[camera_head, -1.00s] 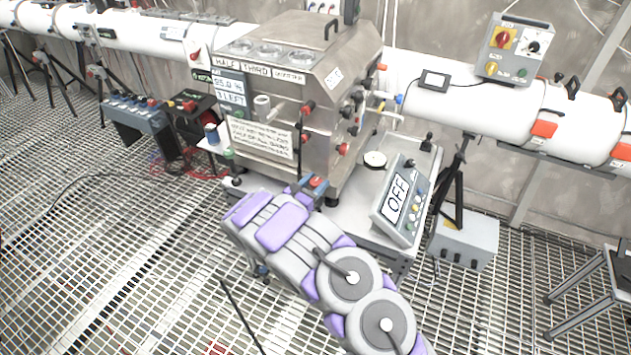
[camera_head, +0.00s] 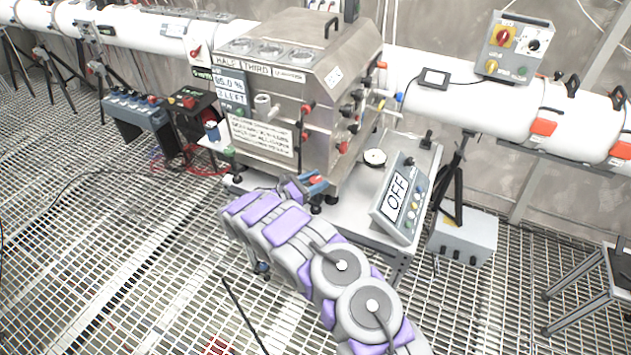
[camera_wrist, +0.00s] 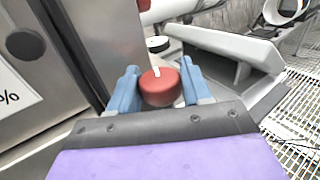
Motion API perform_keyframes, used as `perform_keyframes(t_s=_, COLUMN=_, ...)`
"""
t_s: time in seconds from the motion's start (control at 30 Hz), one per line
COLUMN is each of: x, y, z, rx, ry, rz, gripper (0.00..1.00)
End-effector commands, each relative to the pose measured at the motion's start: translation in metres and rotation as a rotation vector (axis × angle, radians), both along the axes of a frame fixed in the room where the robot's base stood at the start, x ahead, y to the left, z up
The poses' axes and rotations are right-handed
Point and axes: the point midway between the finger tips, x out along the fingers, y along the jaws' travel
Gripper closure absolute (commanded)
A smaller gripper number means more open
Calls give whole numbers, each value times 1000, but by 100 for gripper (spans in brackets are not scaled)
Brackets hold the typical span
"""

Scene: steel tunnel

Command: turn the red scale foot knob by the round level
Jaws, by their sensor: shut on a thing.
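A red round knob (camera_wrist: 160,87) with a white mark on top sits between the two blue fingers of my gripper (camera_wrist: 159,90) in the wrist view. The fingers are shut on its sides. In the head view my gripper (camera_head: 314,184) is low beside the steel machine's front corner, and a bit of red shows between its fingers. The scale (camera_head: 402,203), with a display reading OFF, stands to the right of my gripper; its grey side (camera_wrist: 225,52) shows in the wrist view. I cannot make out a round level.
The steel machine (camera_head: 262,90) rises close behind my gripper. A grey box (camera_head: 463,243) stands on the grating at right. Open grating floor lies at front left.

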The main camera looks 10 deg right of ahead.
Motion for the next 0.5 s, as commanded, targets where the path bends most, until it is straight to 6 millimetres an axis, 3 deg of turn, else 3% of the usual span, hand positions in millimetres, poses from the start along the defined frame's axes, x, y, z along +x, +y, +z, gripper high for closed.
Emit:
perform_keyframes(t_s=0.13, x=2, y=3, z=3, rx=0, ry=-5, rz=9, gripper=82)
perform_keyframes(t_s=0.17, x=2, y=3, z=3, rx=0, ry=-5, rz=9, gripper=50)
perform_keyframes(t_s=0.2, x=2, y=3, z=3, rx=-1, ry=-6, rz=9, gripper=46)
perform_keyframes(t_s=0.37, x=1, y=2, z=2, rx=-1, ry=-4, rz=6, gripper=31)
perform_keyframes(t_s=0.5, x=0, y=1, z=2, rx=0, ry=-3, rz=5, gripper=31)
